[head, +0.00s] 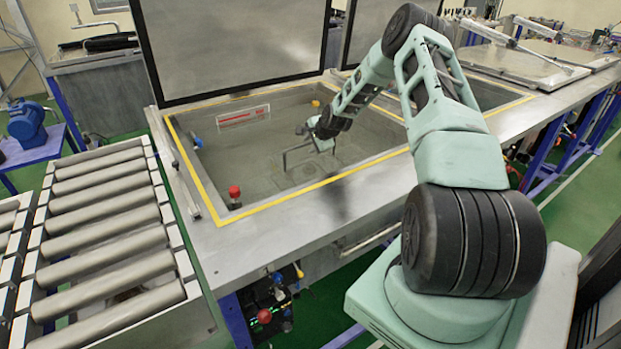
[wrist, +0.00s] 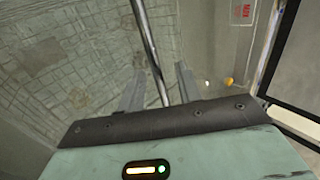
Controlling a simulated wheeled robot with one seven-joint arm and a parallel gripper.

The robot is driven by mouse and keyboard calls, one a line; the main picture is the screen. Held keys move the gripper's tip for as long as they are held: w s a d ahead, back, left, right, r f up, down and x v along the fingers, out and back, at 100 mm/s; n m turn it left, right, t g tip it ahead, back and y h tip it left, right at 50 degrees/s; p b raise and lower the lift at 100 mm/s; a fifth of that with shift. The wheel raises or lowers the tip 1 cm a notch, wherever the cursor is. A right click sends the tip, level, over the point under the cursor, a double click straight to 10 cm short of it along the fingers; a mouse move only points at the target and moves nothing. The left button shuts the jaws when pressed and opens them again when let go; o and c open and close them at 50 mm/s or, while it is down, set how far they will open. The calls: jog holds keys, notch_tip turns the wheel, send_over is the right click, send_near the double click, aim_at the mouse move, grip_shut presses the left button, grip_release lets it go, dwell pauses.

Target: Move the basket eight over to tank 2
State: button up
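A tank with a yellow-edged rim (head: 178,150) stands open in front of me, and my arm reaches down into it. A dark basket handle (head: 284,162) stands up inside the tank, near my gripper (head: 312,130). In the wrist view, the bar of the handle (wrist: 148,40) runs between the two grey fingers of my gripper (wrist: 160,80), with a gap on each side. The fingers look open. The basket's body is hard to make out; a grid-like surface (wrist: 70,70) lies below. I can read no basket or tank number.
A raised lid (head: 235,45) stands behind this tank, with another raised lid beside it on the right. A closed lid (head: 515,65) lies further right. A roller conveyor (head: 100,225) is at the left. A red knob (head: 234,192) sits at the tank's near-left corner.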

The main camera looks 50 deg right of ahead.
grip_shut()
jog(key=shift+w+r, duration=0.15)
jog(key=shift+r, duration=0.05)
jog(key=shift+r+p, duration=0.7)
jog(key=shift+r, duration=0.8)
